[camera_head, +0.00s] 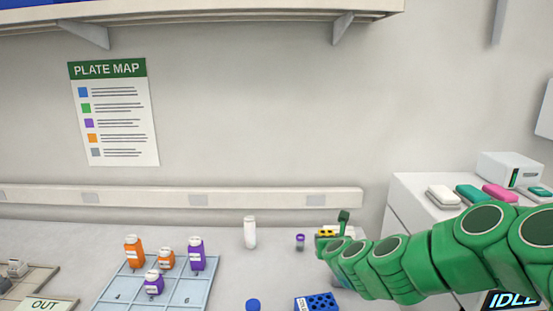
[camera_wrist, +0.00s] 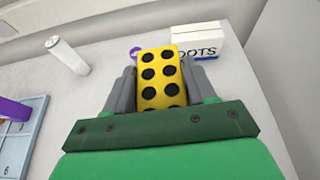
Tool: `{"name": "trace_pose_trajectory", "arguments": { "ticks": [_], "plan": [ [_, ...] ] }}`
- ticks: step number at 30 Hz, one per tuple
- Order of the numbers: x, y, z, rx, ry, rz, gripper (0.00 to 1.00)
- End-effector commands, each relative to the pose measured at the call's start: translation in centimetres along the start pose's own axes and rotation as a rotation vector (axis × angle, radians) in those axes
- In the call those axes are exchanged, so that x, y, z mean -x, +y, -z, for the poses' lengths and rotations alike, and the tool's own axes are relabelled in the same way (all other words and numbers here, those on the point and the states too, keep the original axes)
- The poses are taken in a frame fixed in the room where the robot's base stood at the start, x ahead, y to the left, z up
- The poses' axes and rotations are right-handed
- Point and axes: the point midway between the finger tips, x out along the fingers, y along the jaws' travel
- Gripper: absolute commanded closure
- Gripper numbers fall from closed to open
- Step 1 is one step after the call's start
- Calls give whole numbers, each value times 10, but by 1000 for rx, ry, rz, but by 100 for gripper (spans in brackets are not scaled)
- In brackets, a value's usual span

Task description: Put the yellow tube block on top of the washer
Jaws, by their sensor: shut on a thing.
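My gripper (camera_wrist: 162,88) is shut on the yellow tube block (camera_wrist: 158,66), a yellow block with rows of dark round holes, with a finger on each side of it. In the head view, the block (camera_head: 326,233) shows at the end of my green arm, over the back of the bench. A large white cabinet-like unit (camera_head: 402,205) stands at the right, with an "IDLE" panel (camera_head: 512,300) low in front; it may be the washer, but I cannot be sure. My arm hides much of its front.
A white device (camera_head: 510,168) and several coloured pieces (camera_head: 500,193) lie on the white unit. On the bench are a blue tube block (camera_head: 317,302), a white bottle (camera_head: 250,232), a purple-capped vial (camera_head: 300,242) and a blue tray (camera_head: 120,291) with orange and purple bottles. A white box (camera_wrist: 198,40) is behind the block.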

Motion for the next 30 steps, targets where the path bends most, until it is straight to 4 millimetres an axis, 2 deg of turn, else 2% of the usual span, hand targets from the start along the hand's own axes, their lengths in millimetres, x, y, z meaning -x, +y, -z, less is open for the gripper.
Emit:
{"name": "trace_pose_trajectory", "arguments": {
  "ticks": [3, 7, 21, 30],
  "plan": [
    [2, 0, 2, -6, -6, 7, 86],
    [-3, 1, -7, -2, -8, -18, 86],
    [-28, 1, -68, 80, -10, -217, 86],
    [-31, -1, -78, 109, -3, -267, 86]
  ]
}}
